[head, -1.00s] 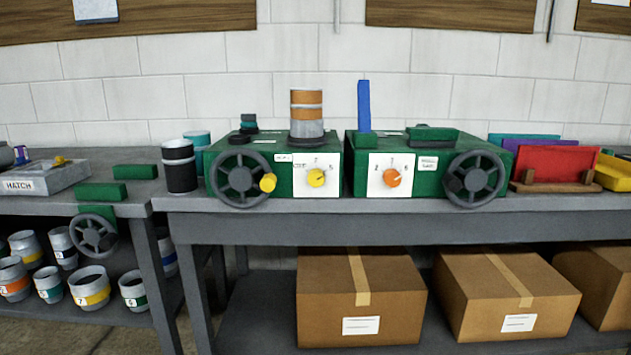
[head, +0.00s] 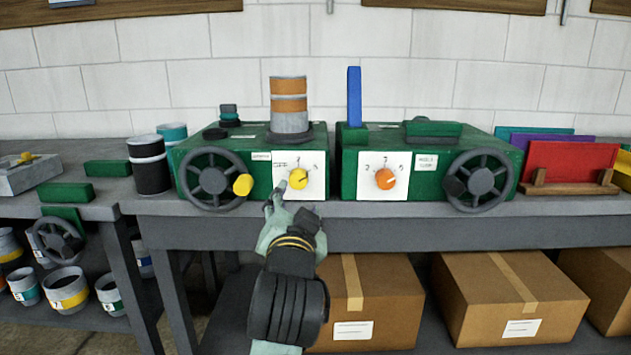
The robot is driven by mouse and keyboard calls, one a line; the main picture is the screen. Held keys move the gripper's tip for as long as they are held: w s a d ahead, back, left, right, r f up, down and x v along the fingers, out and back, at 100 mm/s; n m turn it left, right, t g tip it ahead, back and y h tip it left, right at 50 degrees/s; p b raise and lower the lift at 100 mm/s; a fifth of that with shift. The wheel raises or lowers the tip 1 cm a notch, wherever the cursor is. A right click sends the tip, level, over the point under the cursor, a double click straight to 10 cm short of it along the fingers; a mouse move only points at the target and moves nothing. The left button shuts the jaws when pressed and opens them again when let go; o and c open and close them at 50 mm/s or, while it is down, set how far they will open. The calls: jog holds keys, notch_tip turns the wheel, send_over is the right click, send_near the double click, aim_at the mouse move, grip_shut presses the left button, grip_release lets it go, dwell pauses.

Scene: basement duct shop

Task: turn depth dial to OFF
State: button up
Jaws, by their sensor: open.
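Two dials face me on the green machines in the head view. The yellow dial (head: 299,179) sits on a white plate with an OFF mark at its upper left and numbers beside it. The orange dial (head: 385,179) sits on the right machine's white plate, with numbers and no OFF that I can read. No label reading depth is legible. My gripper (head: 283,196) is open and empty, just below and left of the yellow dial, in front of its plate's lower left corner. I cannot tell whether it touches anything.
The left machine's handwheel (head: 214,181) with a yellow knob is close left of my gripper. The right handwheel (head: 477,181) is farther off. The grey bench edge (head: 430,206) runs below. Cardboard boxes (head: 500,290) stand on the lower shelf.

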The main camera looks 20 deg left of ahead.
aim_at(298, 183)
jog(key=p+x, duration=0.1)
jog(key=x, duration=0.9)
jog(key=shift+a, duration=0.2)
jog(key=shift+c, duration=0.3)
jog(key=c, duration=1.1)
